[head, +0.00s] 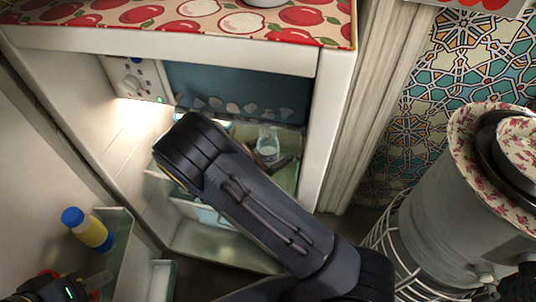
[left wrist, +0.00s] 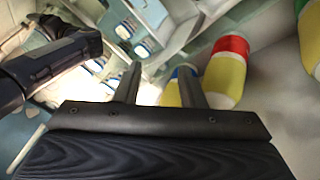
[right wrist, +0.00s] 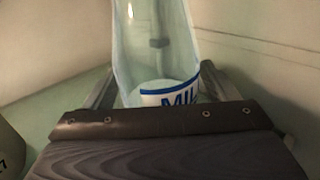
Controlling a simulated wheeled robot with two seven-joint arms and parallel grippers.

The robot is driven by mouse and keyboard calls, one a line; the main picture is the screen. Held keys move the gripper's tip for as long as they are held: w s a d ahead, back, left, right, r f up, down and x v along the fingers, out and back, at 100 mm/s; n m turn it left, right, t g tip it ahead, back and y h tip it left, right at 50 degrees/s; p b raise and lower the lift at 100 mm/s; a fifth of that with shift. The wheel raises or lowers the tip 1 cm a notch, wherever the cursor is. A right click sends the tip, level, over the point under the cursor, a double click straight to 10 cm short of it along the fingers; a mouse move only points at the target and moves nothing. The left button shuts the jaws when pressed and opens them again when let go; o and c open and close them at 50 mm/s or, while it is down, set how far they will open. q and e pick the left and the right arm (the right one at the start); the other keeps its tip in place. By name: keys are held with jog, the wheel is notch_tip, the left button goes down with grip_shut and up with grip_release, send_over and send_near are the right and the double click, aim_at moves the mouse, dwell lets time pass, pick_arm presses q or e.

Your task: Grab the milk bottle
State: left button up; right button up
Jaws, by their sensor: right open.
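The milk bottle (right wrist: 155,50) is clear glass with a white, blue-edged label reading "MIL". In the right wrist view it stands between the fingers of my right gripper (right wrist: 157,76), which is open around it. Contact with the fingers cannot be told. In the head view a clear bottle (head: 268,145) shows inside the open fridge beside my right arm, which hides much of the shelf. My left gripper (left wrist: 160,70) is open with nothing between its fingers; its wrist is at the lower left of the head view.
The fridge door on the left holds a yellow bottle with a blue cap (head: 88,230). A red-capped yellow bottle (left wrist: 226,70) is close to my left gripper. The fridge's right side wall (head: 330,130) stands close to my right arm. A large samovar (head: 440,210) stands at right.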

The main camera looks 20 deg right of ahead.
aim_at(274, 142)
jog(key=c, duration=1.3)
jog(key=shift+r, duration=0.25)
jog(key=shift+r+p, duration=1)
jog(key=shift+r, duration=0.55)
jog(key=s+a+p, duration=0.3)
jog(key=s+a, duration=0.9)
jog(key=a, duration=0.1)
jog(key=shift+a, duration=0.15)
